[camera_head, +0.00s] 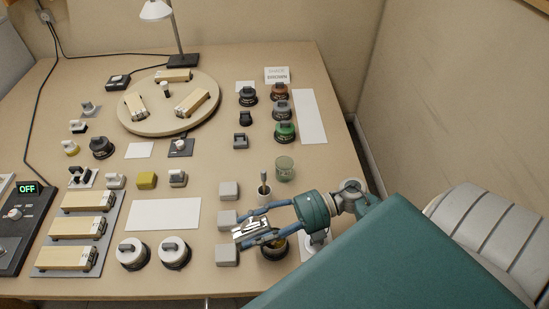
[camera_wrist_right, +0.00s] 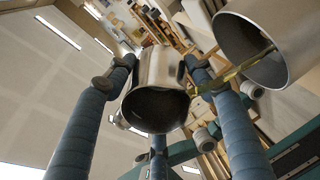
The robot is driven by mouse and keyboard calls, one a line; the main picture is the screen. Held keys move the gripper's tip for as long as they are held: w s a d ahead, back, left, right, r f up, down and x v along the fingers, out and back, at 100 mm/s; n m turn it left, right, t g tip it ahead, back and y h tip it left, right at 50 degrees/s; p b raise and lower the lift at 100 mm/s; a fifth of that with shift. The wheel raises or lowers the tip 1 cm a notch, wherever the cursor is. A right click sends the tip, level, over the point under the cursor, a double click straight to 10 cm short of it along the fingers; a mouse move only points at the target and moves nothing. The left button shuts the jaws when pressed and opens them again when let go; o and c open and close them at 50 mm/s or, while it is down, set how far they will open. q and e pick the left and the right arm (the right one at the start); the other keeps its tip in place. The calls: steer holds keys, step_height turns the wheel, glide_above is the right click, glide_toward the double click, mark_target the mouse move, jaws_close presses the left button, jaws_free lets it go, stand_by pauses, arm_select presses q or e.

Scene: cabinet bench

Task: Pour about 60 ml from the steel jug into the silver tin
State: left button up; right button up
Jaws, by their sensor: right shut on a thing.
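My right gripper (camera_head: 258,230) is shut on the steel jug (camera_head: 250,234), which is tilted over the right front of the bench. In the right wrist view the jug (camera_wrist_right: 155,90) sits between my blue fingers. Beside it in that view is the open mouth of a wide metal cylinder, which looks like the silver tin (camera_wrist_right: 235,45). A thin yellowish streak, which looks like poured liquid, runs between the jug's lip and the tin. My left gripper is out of view.
Pale blocks (camera_head: 227,256) stand close left of the gripper. A small cup with a tool (camera_head: 265,190) and a greenish glass (camera_head: 285,167) stand behind it. Two white round pieces (camera_head: 173,253) are further left. A white panel (camera_head: 165,214) lies clear.

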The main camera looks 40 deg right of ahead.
steer(key=shift+r+y+b, duration=0.25)
steer(key=shift+y+b, duration=0.35)
steer(key=shift+b, duration=0.45)
steer(key=shift+r, duration=0.15)
steer(key=h+p, duration=0.1)
steer(key=p, duration=0.1)
steer(key=h+p, duration=0.1)
steer(key=p, duration=0.1)
steer(key=shift+w+a+r+p, duration=0.2)
steer(key=shift+a+p, duration=0.1)
steer(key=shift+p, duration=0.1)
steer(key=shift+f+h+p, duration=0.3)
steer(key=shift+p, duration=0.05)
steer(key=shift+f+b, duration=0.35)
steer(key=shift+f, duration=0.05)
